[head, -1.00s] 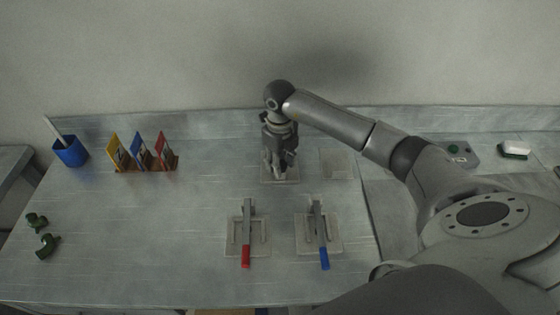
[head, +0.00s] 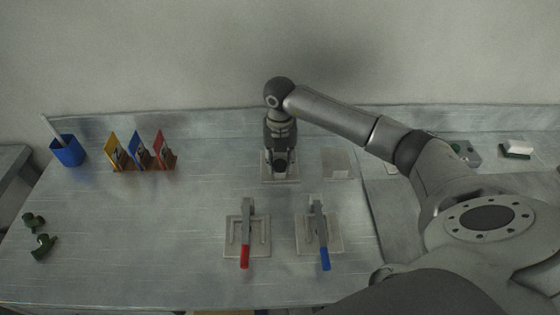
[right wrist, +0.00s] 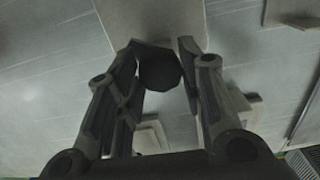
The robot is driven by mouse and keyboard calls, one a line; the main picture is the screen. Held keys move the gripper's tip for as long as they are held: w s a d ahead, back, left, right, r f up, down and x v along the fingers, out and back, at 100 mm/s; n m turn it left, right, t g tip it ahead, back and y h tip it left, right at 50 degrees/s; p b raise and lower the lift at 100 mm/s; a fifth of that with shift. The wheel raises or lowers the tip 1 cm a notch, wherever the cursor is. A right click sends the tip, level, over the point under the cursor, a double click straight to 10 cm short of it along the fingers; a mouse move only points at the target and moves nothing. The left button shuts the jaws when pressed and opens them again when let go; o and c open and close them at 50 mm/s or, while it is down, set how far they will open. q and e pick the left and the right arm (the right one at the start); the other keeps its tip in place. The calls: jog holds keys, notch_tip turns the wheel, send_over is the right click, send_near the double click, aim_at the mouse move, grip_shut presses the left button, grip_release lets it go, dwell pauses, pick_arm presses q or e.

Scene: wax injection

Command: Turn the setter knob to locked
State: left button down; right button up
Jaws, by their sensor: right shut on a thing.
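The setter knob (right wrist: 160,69) is a dark round knob between the fingers of my right gripper in the right wrist view. It stands on a pale square plate (right wrist: 150,20). My right gripper (head: 280,168) points down over this plate at the back middle of the bench in the head view and hides the knob there. In the right wrist view the right gripper (right wrist: 160,60) has a finger on each side of the knob and is shut on it. I cannot read any lock marking. My left gripper is not in view.
A red-handled lever (head: 245,240) and a blue-handled lever (head: 321,240) stand on plates in front of the gripper. An empty pale plate (head: 338,164) lies right of it. Coloured cards (head: 140,150) and a blue cup (head: 68,151) stand left. The centre-left bench is clear.

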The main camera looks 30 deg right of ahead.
aim_at(280, 163)
jog(key=m, duration=0.4)
jog(key=shift+m, duration=0.3)
jog(key=shift+w+r+m, duration=0.1)
jog(key=shift+m, duration=1.9)
jog(key=o, duration=1)
jog(key=shift+o, duration=0.2)
notch_tip(280, 163, up, 12)
